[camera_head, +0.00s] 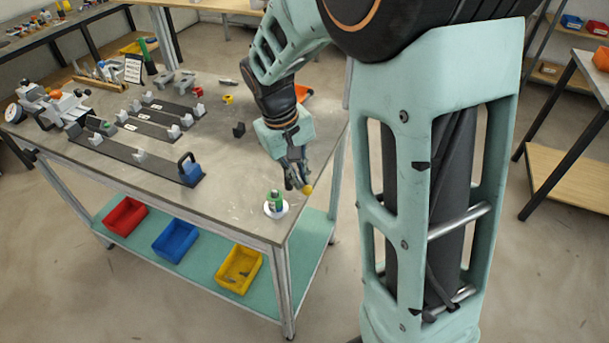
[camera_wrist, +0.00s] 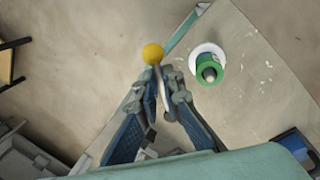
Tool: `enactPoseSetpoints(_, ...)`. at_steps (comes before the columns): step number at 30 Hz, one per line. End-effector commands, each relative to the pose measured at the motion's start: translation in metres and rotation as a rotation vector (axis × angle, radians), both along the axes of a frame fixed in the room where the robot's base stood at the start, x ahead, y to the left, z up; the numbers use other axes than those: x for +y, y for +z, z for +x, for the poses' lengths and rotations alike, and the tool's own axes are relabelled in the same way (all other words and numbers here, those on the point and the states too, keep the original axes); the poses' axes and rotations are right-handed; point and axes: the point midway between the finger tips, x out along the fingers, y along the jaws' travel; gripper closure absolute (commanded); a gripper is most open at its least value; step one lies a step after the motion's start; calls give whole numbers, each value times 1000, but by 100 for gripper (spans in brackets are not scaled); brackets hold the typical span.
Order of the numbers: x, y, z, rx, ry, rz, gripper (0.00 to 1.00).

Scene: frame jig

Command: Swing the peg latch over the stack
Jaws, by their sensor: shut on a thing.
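The peg latch (camera_wrist: 153,54) shows in the wrist view as a yellow ball on a thin metal rod, between my fingertips. In the head view its yellow ball (camera_head: 307,189) sticks out beside my gripper near the table's right edge. My gripper (camera_head: 297,178) points down and is shut on the rod; the fingers also show in the wrist view (camera_wrist: 163,88) and hide part of it. The stack (camera_head: 276,199) is green on a white round base. In the wrist view the stack (camera_wrist: 212,74) lies right of the latch, with a clear gap. A grey peg top shows at its middle.
The work table (camera_head: 235,215) is bare around the stack. A blue block with a dark handle (camera_head: 190,170) sits at the end of a dark rail to the left. A small black part (camera_head: 239,129) stands behind. Bins, including a yellow one (camera_head: 239,269), are on the lower shelf.

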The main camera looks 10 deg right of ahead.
Motion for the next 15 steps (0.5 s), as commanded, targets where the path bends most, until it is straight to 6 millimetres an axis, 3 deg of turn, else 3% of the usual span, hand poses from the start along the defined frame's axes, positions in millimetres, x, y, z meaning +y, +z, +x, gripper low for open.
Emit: enactPoseSetpoints(15, 32, 1, 2, -1, -487, 1, 100)
